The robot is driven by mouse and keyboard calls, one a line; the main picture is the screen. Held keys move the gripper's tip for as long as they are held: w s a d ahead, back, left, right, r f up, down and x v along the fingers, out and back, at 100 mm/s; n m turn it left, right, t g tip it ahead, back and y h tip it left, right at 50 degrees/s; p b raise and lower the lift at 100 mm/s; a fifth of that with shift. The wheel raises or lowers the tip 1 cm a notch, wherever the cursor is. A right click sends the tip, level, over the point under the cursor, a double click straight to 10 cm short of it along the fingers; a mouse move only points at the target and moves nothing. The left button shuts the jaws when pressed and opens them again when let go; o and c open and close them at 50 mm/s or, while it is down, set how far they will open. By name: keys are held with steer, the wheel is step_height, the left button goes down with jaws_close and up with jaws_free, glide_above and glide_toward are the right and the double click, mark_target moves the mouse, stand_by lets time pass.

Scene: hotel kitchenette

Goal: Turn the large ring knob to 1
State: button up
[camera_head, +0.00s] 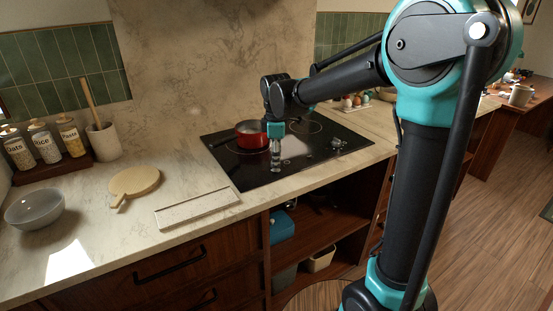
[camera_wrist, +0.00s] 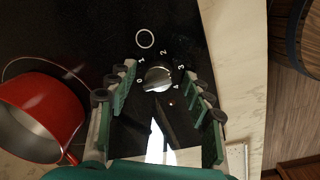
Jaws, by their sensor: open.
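The metal knob (camera_wrist: 157,78) on the black cooktop (camera_wrist: 45,40) shows in the wrist view, with a white ring mark (camera_wrist: 145,39) above it. The digits 0 to 4 run around it, with 1 at its upper left. I cannot tell surely which digit it points to. My gripper (camera_wrist: 158,88) is open, with one finger on each side of the knob; no clear contact shows. In the head view, my gripper (camera_head: 276,158) points down over the cooktop's front part, and the knob under it cannot be made out.
A red pot (camera_head: 251,134) stands on the cooktop, close to my gripper; it also shows in the wrist view (camera_wrist: 40,115). Other knobs (camera_head: 338,143) sit farther right. A small orange light (camera_wrist: 171,103) shows below the knob. A wooden board (camera_head: 134,182) lies left on the counter.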

steer(key=c, duration=1.2)
steer(key=shift+o, duration=0.2)
steer(key=shift+m, duration=0.3)
steer(key=m, duration=0.5)
steer(key=shift+s+a, duration=0.1)
steer(key=m, duration=0.6)
steer(key=shift+a+h, duration=0.1)
steer(key=shift+h, duration=0.2)
